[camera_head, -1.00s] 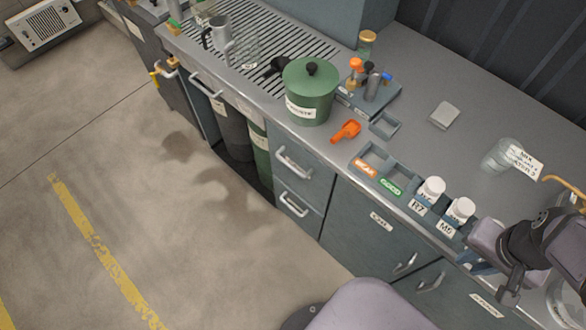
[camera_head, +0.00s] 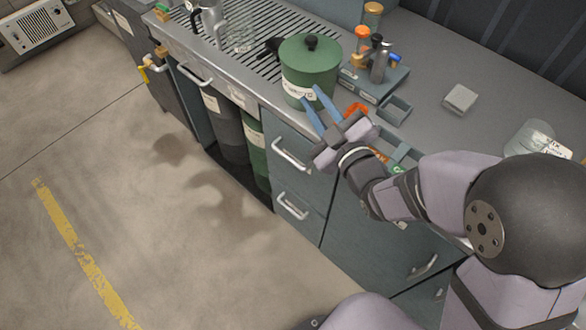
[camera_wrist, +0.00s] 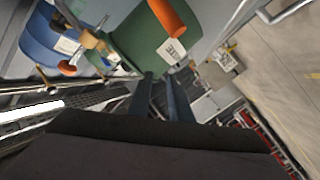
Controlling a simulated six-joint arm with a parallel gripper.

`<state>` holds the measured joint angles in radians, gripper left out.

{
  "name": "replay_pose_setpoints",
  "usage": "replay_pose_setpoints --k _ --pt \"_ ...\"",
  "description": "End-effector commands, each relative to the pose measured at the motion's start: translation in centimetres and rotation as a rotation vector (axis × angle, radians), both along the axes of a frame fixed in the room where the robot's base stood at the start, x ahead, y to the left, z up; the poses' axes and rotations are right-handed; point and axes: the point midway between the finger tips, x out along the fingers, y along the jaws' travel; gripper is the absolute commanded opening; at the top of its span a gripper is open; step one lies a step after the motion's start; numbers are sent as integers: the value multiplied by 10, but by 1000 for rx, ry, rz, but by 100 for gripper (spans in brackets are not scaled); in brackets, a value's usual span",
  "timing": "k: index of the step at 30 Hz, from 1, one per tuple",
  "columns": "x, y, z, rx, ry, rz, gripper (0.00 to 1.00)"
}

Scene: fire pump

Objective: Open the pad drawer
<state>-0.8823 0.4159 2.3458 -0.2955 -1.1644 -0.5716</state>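Two stacked blue-grey drawers are left of the cabinet door, the upper drawer (camera_head: 279,132) and the lower drawer (camera_head: 306,224). Both look shut. Each has a pale bar handle, the upper handle (camera_head: 290,157) and the lower handle (camera_head: 291,208). I cannot read a label that marks the pad drawer. My gripper (camera_head: 310,93) is above the counter's front edge, over the upper drawer, with its blue fingers towards the green pot. The fingers also show in the wrist view (camera_wrist: 158,77), apart with nothing between them. My gripper touches neither handle.
The green lidded pot (camera_head: 309,66) stands near the counter edge by my fingertips; contact is unclear. An orange object (camera_head: 355,109) and a small open tray (camera_head: 395,108) lie behind my gripper. Dark bins (camera_head: 226,130) stand left of the drawers. The floor in front is clear.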

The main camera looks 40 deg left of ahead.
Motion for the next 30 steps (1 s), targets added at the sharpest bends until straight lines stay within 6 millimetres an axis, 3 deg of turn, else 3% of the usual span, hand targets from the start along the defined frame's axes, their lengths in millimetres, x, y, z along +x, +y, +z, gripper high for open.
replay_pose_setpoints --k 1,4,9,12,17,23,30 --pt "-25 10 -38 -8 -46 58 18" --pt "-50 14 -80 -41 -129 108 18" --pt "-59 0 -155 -162 -200 119 18" --pt "-59 -8 -186 -225 -221 119 18" --pt "-60 -16 -208 -278 -237 120 18" --pt "-59 -16 -209 -284 -239 119 18" --pt "-52 2 -213 -284 -239 119 18"
